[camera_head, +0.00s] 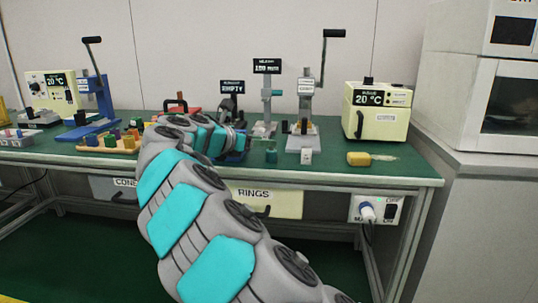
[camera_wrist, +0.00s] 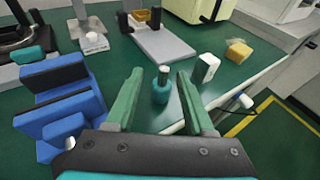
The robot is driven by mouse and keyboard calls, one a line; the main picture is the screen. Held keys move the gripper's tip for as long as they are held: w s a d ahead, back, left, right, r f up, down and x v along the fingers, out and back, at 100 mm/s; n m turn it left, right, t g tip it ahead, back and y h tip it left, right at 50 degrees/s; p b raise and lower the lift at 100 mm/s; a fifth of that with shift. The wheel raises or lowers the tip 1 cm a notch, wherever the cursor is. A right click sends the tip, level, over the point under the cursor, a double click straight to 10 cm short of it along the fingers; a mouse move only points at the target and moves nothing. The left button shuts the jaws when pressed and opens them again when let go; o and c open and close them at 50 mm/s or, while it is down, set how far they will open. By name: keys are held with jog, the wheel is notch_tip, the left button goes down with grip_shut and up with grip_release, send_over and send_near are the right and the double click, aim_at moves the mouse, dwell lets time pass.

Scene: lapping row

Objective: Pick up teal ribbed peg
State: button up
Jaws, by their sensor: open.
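The teal ribbed peg (camera_wrist: 161,92) stands upright on the green bench top in the wrist view, with a pale metallic upper end. My gripper (camera_wrist: 159,74) is open, with one green finger on each side of the peg in the picture. I see no contact between the fingers and the peg. How deep the peg sits between them is hard to tell. In the head view my arm hides most of the gripper.
Blue stepped blocks (camera_wrist: 60,100) stand left of my gripper. A white block (camera_wrist: 205,69) is close right of the peg, with a yellow block (camera_wrist: 238,52) farther right. A grey press stand (camera_wrist: 160,44) is behind. The bench's front edge is close.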

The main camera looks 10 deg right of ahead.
aim_at(278, 158)
jog(key=shift+x, duration=1)
jog(key=shift+s+f+x, duration=0.1)
jog(key=shift+f+x, duration=0.1)
jog(key=shift+x, duration=0.7)
jog(key=shift+s+f+x, duration=0.1)
jog(key=shift+f+x, duration=0.05)
jog(key=shift+x, duration=0.75)
jog(key=shift+s+f+x, duration=0.1)
jog(key=shift+f+x, duration=0.1)
jog(key=shift+x, duration=0.7)
jog(key=shift+c, duration=0.4)
grip_shut()
